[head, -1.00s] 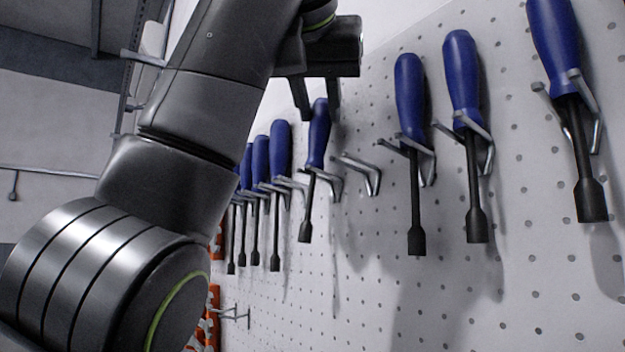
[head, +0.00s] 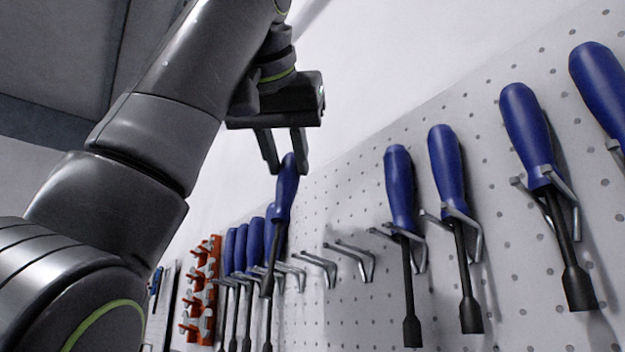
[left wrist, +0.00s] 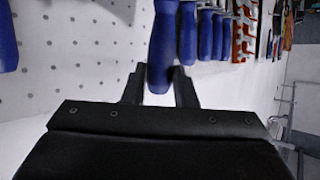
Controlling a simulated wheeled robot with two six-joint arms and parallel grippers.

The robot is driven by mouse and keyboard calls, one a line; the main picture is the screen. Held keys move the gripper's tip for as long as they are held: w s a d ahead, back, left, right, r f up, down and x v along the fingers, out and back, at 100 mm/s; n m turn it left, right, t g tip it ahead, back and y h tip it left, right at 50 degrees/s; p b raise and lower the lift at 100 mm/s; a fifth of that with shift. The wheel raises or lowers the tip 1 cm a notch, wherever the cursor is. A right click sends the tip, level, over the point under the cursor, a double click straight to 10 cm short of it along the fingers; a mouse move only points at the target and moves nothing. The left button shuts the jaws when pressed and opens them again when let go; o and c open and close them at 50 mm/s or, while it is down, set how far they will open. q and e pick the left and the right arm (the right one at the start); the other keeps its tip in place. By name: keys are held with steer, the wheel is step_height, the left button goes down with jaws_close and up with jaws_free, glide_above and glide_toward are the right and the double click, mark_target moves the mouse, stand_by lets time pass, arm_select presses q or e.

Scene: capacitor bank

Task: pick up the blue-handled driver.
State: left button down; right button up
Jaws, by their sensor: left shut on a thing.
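My left gripper (head: 284,160) is shut on the top of a blue-handled driver (head: 285,190), which hangs upright below the fingers with its dark shaft downward. In the left wrist view the handle (left wrist: 162,50) sits between the two fingers (left wrist: 160,88). The driver overlaps the other drivers in the head view, and it appears raised above their row. Several more blue-handled drivers hang on the pegboard, such as one at the middle right (head: 400,190) and one further right (head: 526,125). My right gripper is not in view.
The white pegboard (head: 340,215) carries metal hooks; two hooks (head: 350,260) beside the held driver are empty. Orange holders (head: 203,285) are at the far left end of the board. Open space lies above the board.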

arm_select(q)
steer(key=s+a+b, duration=0.4)
steer(key=s+a, duration=0.4)
steer(key=a, duration=0.3)
steer(key=shift+a+b, duration=0.2)
steer(key=shift+b, duration=0.1)
steer(key=shift+w+d, duration=0.1)
